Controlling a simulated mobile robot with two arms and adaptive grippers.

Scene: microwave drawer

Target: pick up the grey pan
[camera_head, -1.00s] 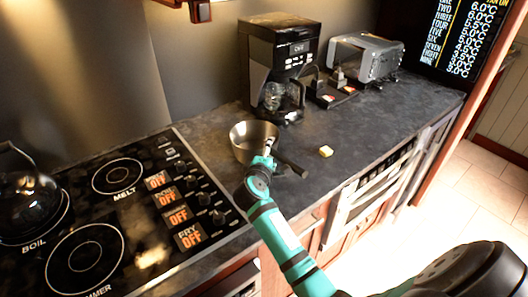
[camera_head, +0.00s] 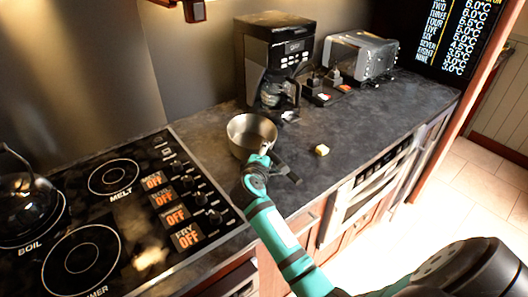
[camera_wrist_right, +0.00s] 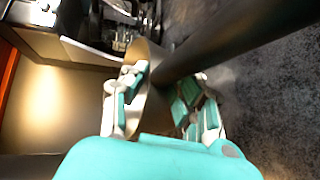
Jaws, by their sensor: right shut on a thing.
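The grey pan (camera_head: 240,141) is a metal pan with a dark handle (camera_head: 287,172). It is at the counter's front half, right of the cooktop. My right gripper (camera_head: 260,160) is at the pan's near side, where the handle joins. In the right wrist view, the gripper (camera_wrist_right: 160,100) has its fingers on both sides of the pan's wall (camera_wrist_right: 153,112), shut on it. The dark handle (camera_wrist_right: 215,40) crosses between the fingers toward the upper right. Whether the pan's base is clear of the counter is hard to tell. My left gripper is not in view.
A cooktop (camera_head: 120,215) with a kettle (camera_head: 25,205) lies to the left. A coffee maker (camera_head: 262,55) and a toaster (camera_head: 360,57) stand behind.

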